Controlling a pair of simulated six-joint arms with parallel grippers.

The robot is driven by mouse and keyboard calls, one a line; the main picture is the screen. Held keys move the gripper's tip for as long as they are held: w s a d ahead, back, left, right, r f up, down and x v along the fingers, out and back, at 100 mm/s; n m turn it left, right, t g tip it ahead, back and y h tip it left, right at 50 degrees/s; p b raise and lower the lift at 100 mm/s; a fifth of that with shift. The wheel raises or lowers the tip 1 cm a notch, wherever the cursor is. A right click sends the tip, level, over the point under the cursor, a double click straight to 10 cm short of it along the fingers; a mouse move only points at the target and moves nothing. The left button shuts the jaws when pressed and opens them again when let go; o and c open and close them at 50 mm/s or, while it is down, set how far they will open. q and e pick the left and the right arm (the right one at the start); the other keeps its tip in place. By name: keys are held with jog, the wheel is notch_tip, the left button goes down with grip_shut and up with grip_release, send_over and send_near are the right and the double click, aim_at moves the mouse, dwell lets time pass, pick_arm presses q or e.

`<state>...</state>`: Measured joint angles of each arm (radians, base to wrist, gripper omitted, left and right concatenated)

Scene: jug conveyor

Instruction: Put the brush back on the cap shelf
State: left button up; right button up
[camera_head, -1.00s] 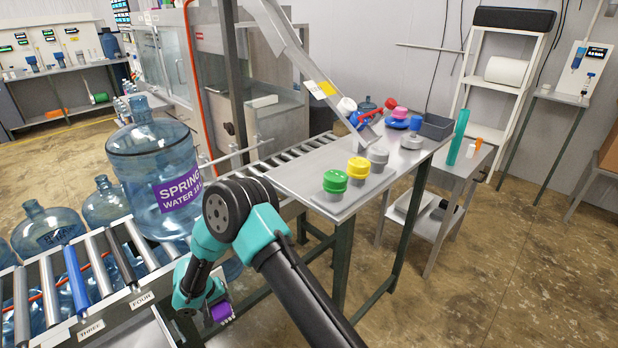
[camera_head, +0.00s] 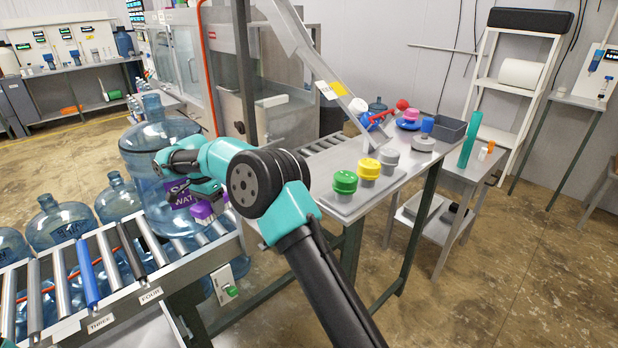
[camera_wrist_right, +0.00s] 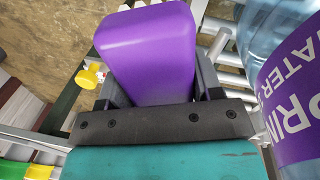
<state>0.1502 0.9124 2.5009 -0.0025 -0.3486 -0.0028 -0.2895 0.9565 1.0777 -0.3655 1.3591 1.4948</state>
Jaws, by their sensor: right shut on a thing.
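My right gripper (camera_head: 214,197) is shut on a purple block (camera_head: 203,212), which appears to be the brush. In the right wrist view the block (camera_wrist_right: 150,50) fills the space between the fingers; no bristles show. The gripper is just right of the labelled water jug (camera_head: 160,140), over the roller conveyor's right end. I cannot tell whether they touch. The cap shelf (camera_head: 328,165) is the grey table to the right, with a green cap (camera_head: 344,183), a yellow cap (camera_head: 368,168) and a grey cap (camera_head: 389,158) along its front.
A slanted metal chute (camera_head: 305,50) comes down over the shelf's back. The shelf's middle is bare.

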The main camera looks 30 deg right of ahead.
jog(key=shift+m, duration=0.6)
jog(key=r, duration=0.1)
jog(key=d+r, duration=0.1)
jog(key=r, duration=0.1)
jog(key=d+r, duration=0.1)
jog(key=r, duration=0.1)
jog(key=shift+w+d, duration=0.2)
jog(key=shift+w, duration=0.05)
jog(key=s+d+r, duration=0.3)
jog(key=d+r, duration=0.1)
jog(key=d, duration=0.5)
jog(key=s+d+r+m, duration=0.1)
jog(key=s+d+r, duration=0.2)
jog(key=d, duration=0.6)
jog(key=s+d+r+m+t, duration=0.1)
jog(key=s+d+r, duration=0.2)
jog(key=d+r, duration=0.4)
jog(key=shift+d+y, duration=0.3)
jog(key=shift+d, duration=0.9)
jog(key=shift+f, duration=3.15)
jog(key=shift+f, duration=0.1)
jog(key=shift+f, duration=1.75)
